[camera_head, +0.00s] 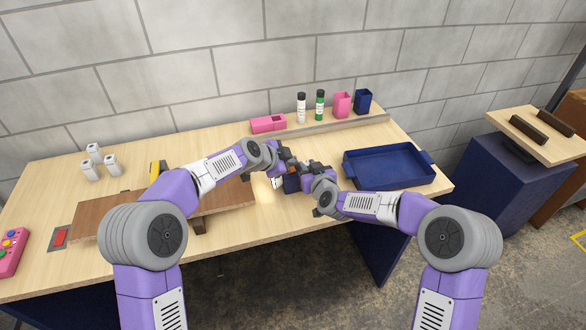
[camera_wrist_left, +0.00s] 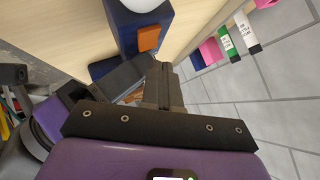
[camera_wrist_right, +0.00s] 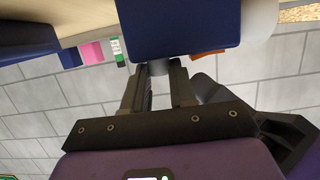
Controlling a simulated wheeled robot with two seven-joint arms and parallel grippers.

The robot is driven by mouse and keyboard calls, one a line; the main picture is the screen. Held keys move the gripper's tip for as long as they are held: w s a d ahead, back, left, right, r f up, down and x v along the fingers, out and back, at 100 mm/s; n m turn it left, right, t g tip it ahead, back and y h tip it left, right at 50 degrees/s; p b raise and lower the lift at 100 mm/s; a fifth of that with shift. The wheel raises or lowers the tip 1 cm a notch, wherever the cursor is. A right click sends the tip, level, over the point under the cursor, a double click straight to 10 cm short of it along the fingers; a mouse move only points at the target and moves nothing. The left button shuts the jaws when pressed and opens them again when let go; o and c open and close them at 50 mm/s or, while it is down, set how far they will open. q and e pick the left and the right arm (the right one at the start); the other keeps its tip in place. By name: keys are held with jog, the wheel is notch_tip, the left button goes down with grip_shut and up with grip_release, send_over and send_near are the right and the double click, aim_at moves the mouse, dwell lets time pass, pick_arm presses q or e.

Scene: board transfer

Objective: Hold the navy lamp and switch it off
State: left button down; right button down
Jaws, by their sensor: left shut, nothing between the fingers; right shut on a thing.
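The navy lamp (camera_head: 291,184) is at the middle of the table, partly hidden by my grippers. Its navy body (camera_wrist_left: 150,22), pale rounded end (camera_wrist_left: 142,3) and orange switch (camera_wrist_left: 148,38) show in the left wrist view. A warm bright patch lies on the table beside it. My right gripper (camera_head: 309,170) is shut on the lamp; in the right wrist view the navy body (camera_wrist_right: 180,28) is just beyond the fingers, with the orange switch (camera_wrist_right: 208,53) at its edge. My left gripper (camera_wrist_left: 166,66) is shut and empty, its tips close to the switch; contact is unclear.
A navy tray (camera_head: 390,168) stands right of the lamp. A brown board (camera_head: 125,208) lies at the left. Bottles (camera_head: 320,105) and pink and navy cups (camera_head: 342,104) stand along the back.

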pick_arm(q)
jog(key=shift+f, duration=0.15)
dwell(0.6)
jog(key=shift+f, duration=0.25)
jog(key=shift+f, duration=0.35)
pick_arm(e)
jog(key=shift+a, duration=0.1)
pick_arm(q)
jog(key=shift+s+a+f, duration=0.1)
jog(key=shift+f, duration=0.5)
pick_arm(e)
jog(key=shift+s+a+r, duration=0.2)
jog(key=shift+a, duration=0.05)
dwell(0.4)
pick_arm(q)
jog(key=shift+r, duration=0.65)
pick_arm(e)
jog(key=shift+w+d, duration=0.15)
